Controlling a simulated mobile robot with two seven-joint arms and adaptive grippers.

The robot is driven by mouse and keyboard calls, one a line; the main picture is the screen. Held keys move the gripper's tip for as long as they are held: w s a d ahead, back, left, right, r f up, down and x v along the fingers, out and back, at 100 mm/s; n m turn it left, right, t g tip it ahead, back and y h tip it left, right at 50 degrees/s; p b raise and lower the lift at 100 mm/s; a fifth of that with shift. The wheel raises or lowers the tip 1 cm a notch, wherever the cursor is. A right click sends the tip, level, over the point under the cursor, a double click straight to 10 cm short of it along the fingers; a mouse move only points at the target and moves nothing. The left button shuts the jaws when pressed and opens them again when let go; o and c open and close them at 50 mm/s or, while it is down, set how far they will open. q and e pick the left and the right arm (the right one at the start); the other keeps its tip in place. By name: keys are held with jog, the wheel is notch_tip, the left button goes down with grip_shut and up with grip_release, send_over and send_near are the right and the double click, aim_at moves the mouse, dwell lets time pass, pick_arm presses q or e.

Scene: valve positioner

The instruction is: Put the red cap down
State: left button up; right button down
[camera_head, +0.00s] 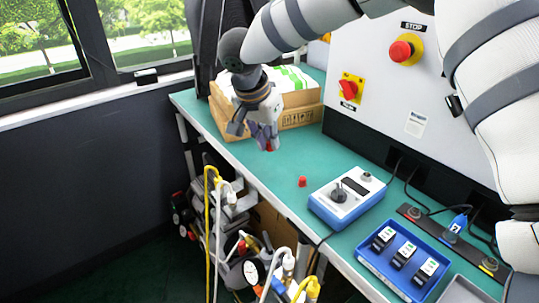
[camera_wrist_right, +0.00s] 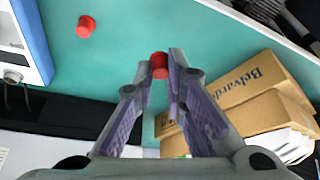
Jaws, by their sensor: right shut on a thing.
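My right gripper (camera_head: 266,137) points down over the left part of the green bench, in front of the cardboard boxes. It is shut on a red cap (camera_head: 269,149), which shows at the fingertips. In the right wrist view the held cap (camera_wrist_right: 160,66) sits between the tips of the purple-padded fingers (camera_wrist_right: 162,72). I cannot tell whether its underside touches the bench. A second red cap (camera_head: 302,182) stands on the bench to the right, near the blue box; it also shows in the wrist view (camera_wrist_right: 86,26). My left gripper is not in view.
The green bench (camera_head: 225,145) is clear around the gripper. A blue control box (camera_head: 348,197) and a blue tray (camera_head: 372,265) are to the right. Cardboard boxes (camera_head: 300,117) stand behind. A panel (camera_head: 440,80) with a stop button backs the bench. Cables hang at the front edge.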

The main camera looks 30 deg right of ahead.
aim_at(272, 165)
jog(key=shift+w+d+f, duration=0.25)
jog(key=shift+d+f, duration=0.1)
jog(key=shift+f, duration=0.2)
jog(key=shift+w+d+f, duration=0.25)
jog(key=shift+d+f, duration=0.05)
jog(key=shift+f, duration=0.2)
jog(key=x, duration=0.3)
jog(key=shift+a+f, duration=0.2)
jog(key=shift+f, duration=0.25)
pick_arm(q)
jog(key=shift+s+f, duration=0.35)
